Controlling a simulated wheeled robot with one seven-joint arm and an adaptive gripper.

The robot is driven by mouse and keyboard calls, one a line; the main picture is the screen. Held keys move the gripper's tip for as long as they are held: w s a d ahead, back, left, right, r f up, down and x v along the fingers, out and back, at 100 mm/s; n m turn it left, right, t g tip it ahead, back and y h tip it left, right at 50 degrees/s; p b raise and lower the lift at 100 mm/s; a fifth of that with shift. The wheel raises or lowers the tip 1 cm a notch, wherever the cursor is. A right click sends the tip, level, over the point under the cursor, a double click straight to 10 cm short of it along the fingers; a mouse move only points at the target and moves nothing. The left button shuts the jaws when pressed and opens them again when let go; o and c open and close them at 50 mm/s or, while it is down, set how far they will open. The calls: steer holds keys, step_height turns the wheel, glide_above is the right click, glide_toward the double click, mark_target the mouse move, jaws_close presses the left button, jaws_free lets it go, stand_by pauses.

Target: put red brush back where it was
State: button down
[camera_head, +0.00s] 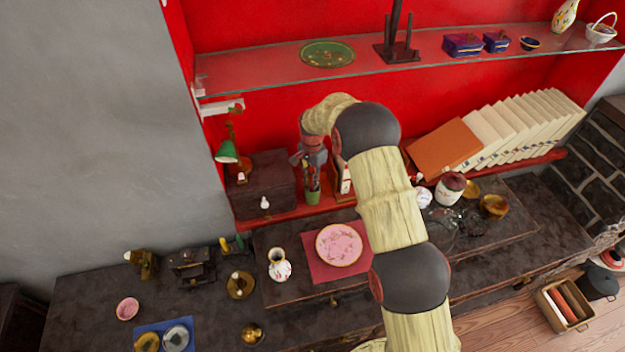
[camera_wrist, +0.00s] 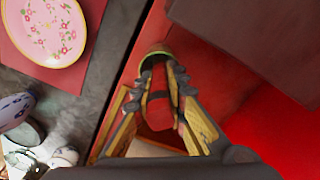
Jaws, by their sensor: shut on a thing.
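My gripper (camera_head: 311,166) points down over the red ledge, to the right of a dark wooden box. In the wrist view its two fingers (camera_wrist: 162,78) are closed around a red piece (camera_wrist: 158,112), the red brush as far as I can tell. A small greenish upright holder (camera_head: 312,190) shows right under the fingers in the head view. A brassy rounded edge (camera_wrist: 158,50) lies just beyond the fingertips in the wrist view. I cannot tell whether the brush is inside the holder or touching it.
The dark box (camera_head: 262,185) and a green lamp (camera_head: 228,152) stand left of my gripper. A glass shelf (camera_head: 380,72) runs above. Below are a pink plate (camera_head: 339,245) on a red mat and a white vase (camera_head: 279,265). Books (camera_head: 500,130) lean at right.

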mark_target(312, 168)
steer(key=shift+f, duration=0.15)
steer(key=c, duration=1.8)
jaws_free()
steer(key=shift+r, duration=3.95)
